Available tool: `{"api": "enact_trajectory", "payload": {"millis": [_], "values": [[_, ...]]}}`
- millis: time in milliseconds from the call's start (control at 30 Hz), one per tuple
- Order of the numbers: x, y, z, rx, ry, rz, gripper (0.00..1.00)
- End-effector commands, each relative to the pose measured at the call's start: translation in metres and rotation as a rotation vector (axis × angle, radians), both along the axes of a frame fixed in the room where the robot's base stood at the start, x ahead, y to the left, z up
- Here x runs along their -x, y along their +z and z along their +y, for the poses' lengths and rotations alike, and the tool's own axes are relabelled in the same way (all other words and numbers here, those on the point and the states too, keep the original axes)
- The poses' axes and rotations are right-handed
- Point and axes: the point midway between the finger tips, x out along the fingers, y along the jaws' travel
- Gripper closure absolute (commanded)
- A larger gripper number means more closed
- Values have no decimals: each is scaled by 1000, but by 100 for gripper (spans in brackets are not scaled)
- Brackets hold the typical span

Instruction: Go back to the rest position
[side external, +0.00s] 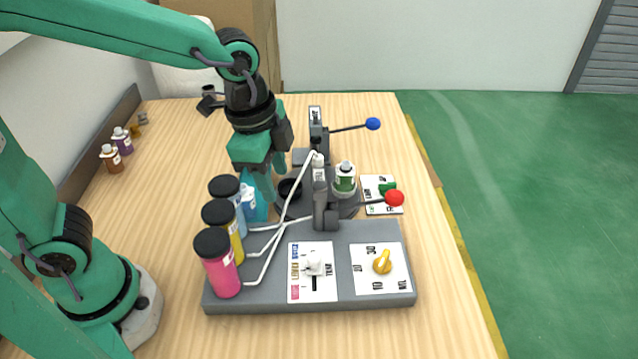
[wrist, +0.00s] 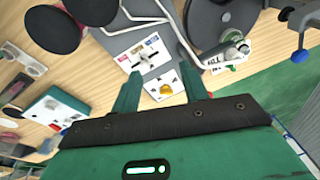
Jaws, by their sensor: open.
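My gripper (side external: 262,198) hangs fingers-down from my green arm, behind the row of bottles on the grey vending machine (side external: 255,300). The blue bottle (side external: 240,206) partly overlaps it, so its fingertips are hard to make out in the side view. In the wrist view, my gripper (wrist: 158,72) has its two green fingers spread apart with nothing held between them. The white selector panel (wrist: 135,54) and the yellow dial (wrist: 166,88) show beyond the fingers.
A yellow bottle (side external: 223,228) and a pink bottle (side external: 219,264) stand on the machine. A green-labelled bottle (side external: 344,179) stands near the red-knobbed lever (side external: 394,198) and the blue-knobbed lever (side external: 373,124). Small bottles (side external: 111,158) sit at left. The table's right strip is clear.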

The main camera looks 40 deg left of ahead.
Motion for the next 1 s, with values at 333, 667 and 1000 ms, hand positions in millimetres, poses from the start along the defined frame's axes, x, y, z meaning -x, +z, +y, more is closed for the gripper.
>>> {"api": "enact_trajectory", "payload": {"millis": [333,667,1000], "values": [[26,33,67,108,456,-121,56],[60,46,115,222,855,-231,56],[75,48,131,278,1027,-278,56]]}}
